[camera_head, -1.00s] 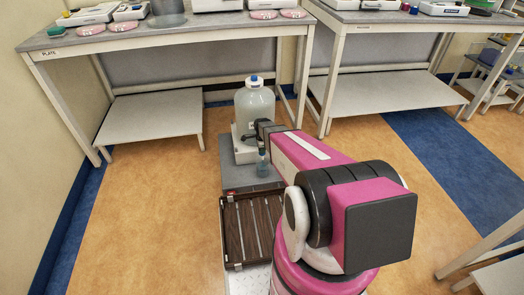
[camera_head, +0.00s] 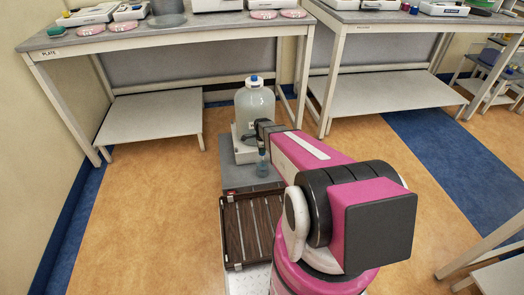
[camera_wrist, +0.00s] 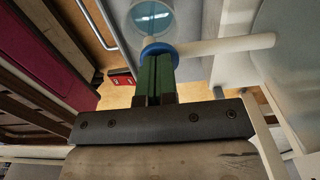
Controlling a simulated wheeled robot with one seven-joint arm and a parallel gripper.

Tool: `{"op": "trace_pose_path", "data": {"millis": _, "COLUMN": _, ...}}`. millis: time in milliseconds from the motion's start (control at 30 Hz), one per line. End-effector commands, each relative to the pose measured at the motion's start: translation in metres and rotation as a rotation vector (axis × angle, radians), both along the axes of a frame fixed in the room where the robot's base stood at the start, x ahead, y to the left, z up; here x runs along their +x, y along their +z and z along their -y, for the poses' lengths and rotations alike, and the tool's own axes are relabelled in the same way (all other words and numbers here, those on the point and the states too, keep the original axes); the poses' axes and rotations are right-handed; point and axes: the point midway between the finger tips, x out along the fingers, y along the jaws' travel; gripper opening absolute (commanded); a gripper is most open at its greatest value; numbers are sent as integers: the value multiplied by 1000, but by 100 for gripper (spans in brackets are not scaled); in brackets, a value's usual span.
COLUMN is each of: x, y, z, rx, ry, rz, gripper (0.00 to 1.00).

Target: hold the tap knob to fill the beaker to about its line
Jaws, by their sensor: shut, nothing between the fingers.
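The large translucent bottle (camera_head: 255,106) with a blue cap stands on a white stand on the floor platform. The beaker (camera_head: 262,169) stands in front of it, small in the head view, with bluish contents. Its round outline (camera_wrist: 152,14) shows at the top of the wrist view; I cannot read its line or level. The white tap tube (camera_wrist: 222,46) ends at the blue ring-shaped tap knob (camera_wrist: 158,47). My gripper (camera_wrist: 154,62) has its green fingers shut together, tips at the knob and seemingly touching it, with nothing between them.
A brown slatted tray (camera_head: 252,228) lies in front of the grey platform (camera_head: 243,178). Two benches, one at the left (camera_head: 218,30) and one at the right (camera_head: 400,17), stand behind with low shelves. The floor to the left (camera_head: 150,200) is clear.

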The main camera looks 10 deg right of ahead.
Motion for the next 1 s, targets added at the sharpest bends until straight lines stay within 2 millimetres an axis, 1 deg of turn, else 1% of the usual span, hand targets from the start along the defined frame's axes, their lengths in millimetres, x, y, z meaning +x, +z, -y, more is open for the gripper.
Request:
{"op": "trace_pose_path", "data": {"millis": 33, "x": 1, "y": -6, "z": 0, "rx": 0, "ry": 0, "rz": -4, "gripper": 0}}
{"op": "trace_pose_path", "data": {"millis": 100, "x": 1, "y": -5, "z": 0, "rx": 0, "ry": 0, "rz": -4, "gripper": 0}}
{"op": "trace_pose_path", "data": {"millis": 167, "x": 1, "y": -1, "z": 1, "rx": 0, "ry": 0, "rz": -3, "gripper": 0}}
{"op": "trace_pose_path", "data": {"millis": 267, "x": 0, "y": 9, "z": 2, "rx": 0, "ry": -1, "rz": -2, "gripper": 0}}
{"op": "trace_pose_path", "data": {"millis": 433, "x": -2, "y": 43, "z": 2, "rx": 0, "ry": -2, "rz": 0, "gripper": 0}}
{"op": "trace_pose_path", "data": {"millis": 500, "x": 0, "y": 59, "z": -3, "rx": -1, "ry": 1, "rz": 1, "gripper": 0}}
{"op": "trace_pose_path", "data": {"millis": 700, "x": -1, "y": 100, "z": 0, "rx": 0, "ry": 0, "rz": 1, "gripper": 0}}
{"op": "trace_pose_path", "data": {"millis": 800, "x": -1, "y": 116, "z": 0, "rx": 0, "ry": 0, "rz": 1, "gripper": 0}}
{"op": "trace_pose_path", "data": {"millis": 1000, "x": 0, "y": 136, "z": 0, "rx": 0, "ry": 0, "rz": 1, "gripper": 0}}
